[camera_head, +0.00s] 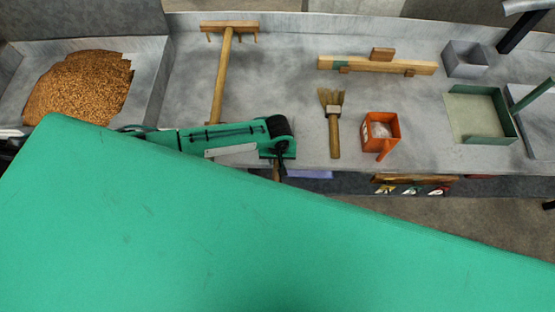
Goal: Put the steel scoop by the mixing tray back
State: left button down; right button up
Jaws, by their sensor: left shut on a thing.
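The mixing tray (151,83) is a grey metal tray at the far left, with a heap of brown grain (80,85) in it. My left gripper (278,158) is at the front edge of the table, right of the tray. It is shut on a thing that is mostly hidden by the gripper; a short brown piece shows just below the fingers. A pale flat strip (231,150) lies along the gripper's lower side; I cannot tell whether it is part of the steel scoop. No scoop shows clearly elsewhere. My right gripper is not in view.
A wooden rake (222,75) lies behind my left gripper. To the right are a brush (333,125), an orange container (381,133), a wooden bar (365,65), a grey box (466,60) and a green pan (497,112). The table between rake and bar is clear.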

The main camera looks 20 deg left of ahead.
pick_arm(q)
jog(key=shift+f, duration=0.4)
jog(key=c, duration=1.1)
grip_release()
jog(key=shift+r, duration=0.15)
notch_tip(320, 180, up, 14)
jog(key=shift+f+b, duration=0.2)
jog(key=shift+b, duration=0.9)
